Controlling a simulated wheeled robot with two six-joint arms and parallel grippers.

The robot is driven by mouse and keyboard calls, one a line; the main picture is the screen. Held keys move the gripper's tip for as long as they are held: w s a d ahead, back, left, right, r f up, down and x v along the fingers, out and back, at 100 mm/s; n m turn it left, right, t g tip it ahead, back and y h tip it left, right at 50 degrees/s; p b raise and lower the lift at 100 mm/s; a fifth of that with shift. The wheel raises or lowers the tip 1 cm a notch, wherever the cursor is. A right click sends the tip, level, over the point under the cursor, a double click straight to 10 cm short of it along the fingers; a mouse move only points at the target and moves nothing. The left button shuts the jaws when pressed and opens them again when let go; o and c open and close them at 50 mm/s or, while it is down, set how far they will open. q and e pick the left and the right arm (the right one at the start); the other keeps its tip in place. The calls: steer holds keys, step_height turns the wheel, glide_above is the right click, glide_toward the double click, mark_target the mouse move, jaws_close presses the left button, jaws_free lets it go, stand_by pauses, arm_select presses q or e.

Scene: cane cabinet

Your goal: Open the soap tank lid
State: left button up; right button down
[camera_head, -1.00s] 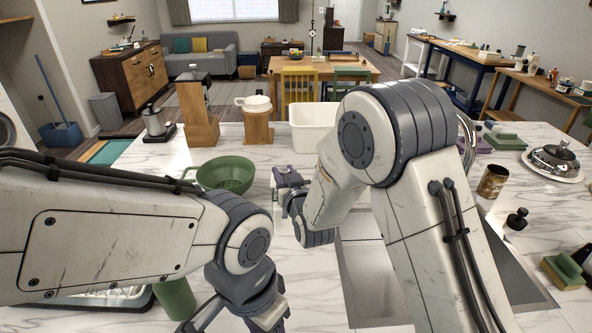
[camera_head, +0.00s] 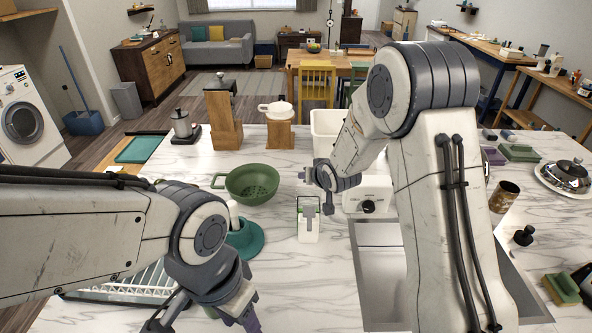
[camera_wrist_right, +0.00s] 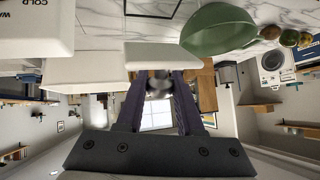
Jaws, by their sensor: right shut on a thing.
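The soap tank (camera_head: 309,232) is a small white box on the marble counter, right of the green colander. A grey part and some green show at its top. My right gripper (camera_head: 303,175) is just above and behind the tank, its fingers close together on what seems to be the tank's lid; the grip is mostly hidden in the head view. In the right wrist view a white block (camera_wrist_right: 155,56) lies at the fingertips (camera_wrist_right: 160,75); I cannot tell lid from tank body there. My left gripper (camera_head: 202,322) hangs low at the front left with fingers apart, empty, partly cut off.
The green colander (camera_head: 252,184) stands left of the tank. A white box with a black knob (camera_head: 368,206) is close on the right, before a white tub (camera_head: 325,122). A sink (camera_head: 380,260) lies right of the tank. A teal plunger-like item (camera_head: 245,240) is near my left arm.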

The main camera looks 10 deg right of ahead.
steer(key=shift+w, duration=0.1)
stand_by(0.4)
steer(key=c, duration=0.5)
jaws_free()
steer(key=shift+c, duration=0.2)
steer(key=shift+r, duration=0.1)
steer(key=shift+s+r, duration=0.2)
steer(key=b+v, duration=0.1)
steer(key=v, duration=0.8)
steer(key=shift+s+r, duration=0.25)
